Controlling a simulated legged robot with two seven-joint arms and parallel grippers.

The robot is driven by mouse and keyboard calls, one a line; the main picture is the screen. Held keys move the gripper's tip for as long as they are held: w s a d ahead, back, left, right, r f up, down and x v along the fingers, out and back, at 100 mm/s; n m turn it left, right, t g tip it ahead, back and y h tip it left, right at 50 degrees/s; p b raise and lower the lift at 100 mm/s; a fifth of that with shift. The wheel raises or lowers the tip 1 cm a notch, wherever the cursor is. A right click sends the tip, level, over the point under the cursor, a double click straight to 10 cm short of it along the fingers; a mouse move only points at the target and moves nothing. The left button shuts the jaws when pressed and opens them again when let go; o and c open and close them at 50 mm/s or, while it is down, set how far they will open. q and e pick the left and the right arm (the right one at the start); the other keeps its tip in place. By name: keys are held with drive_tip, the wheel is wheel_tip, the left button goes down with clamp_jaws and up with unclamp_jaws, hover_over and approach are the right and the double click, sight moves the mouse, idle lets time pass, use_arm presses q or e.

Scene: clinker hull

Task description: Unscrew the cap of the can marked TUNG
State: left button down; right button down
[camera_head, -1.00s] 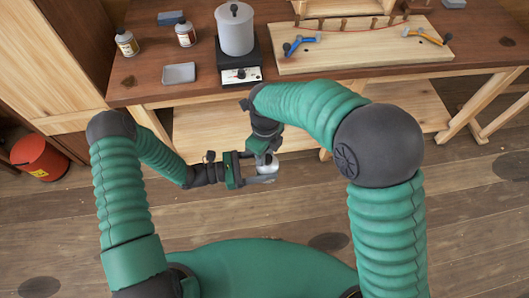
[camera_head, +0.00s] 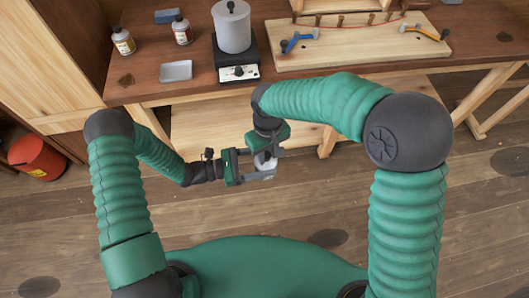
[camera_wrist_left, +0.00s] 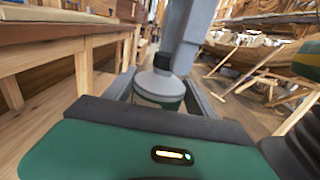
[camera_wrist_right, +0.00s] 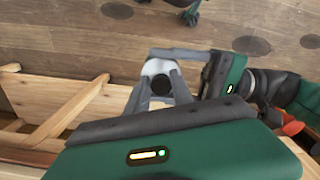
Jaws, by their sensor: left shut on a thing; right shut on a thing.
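A small pale can (camera_head: 263,160) is held in the air in front of the bench. In the left wrist view it has a grey shoulder and a green-banded body (camera_wrist_left: 158,88); its lettering is not readable. My left gripper (camera_head: 266,172) is shut around the can's body from the left. The can's dark cap (camera_wrist_right: 160,84) faces the right wrist camera. My right gripper (camera_wrist_right: 162,92) is shut on the cap from above, one finger on each side. In the left wrist view my right gripper's grey fingers (camera_wrist_left: 180,40) come down over the can's top. The cap still sits on the can.
The wooden bench (camera_head: 375,68) stands ahead. It bears two labelled bottles (camera_head: 123,42), (camera_head: 181,31), a grey tray (camera_head: 176,71), a white pot (camera_head: 232,28) on a dark heater (camera_head: 237,72), and a board (camera_head: 350,55) with tools.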

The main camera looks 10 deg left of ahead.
drive_tip(key=n, duration=0.7)
drive_tip(key=shift+w+d, duration=0.1)
drive_tip(key=shift+w, duration=0.15)
drive_tip(key=n, duration=0.3)
drive_tip(key=shift+w+n, duration=0.2)
drive_tip(key=shift+n, duration=0.2)
drive_tip(key=n, duration=0.6)
drive_tip(key=shift+w+a+n, duration=0.2)
drive_tip(key=shift+n, duration=0.1)
drive_tip(key=n, duration=0.5)
drive_tip(key=shift+a+r, duration=0.1)
drive_tip(key=shift+a, duration=0.15)
drive_tip(key=shift+r, duration=0.25)
drive_tip(key=shift+r, duration=0.35)
drive_tip(key=shift+d+r, duration=0.1)
drive_tip(key=shift+r, duration=0.45)
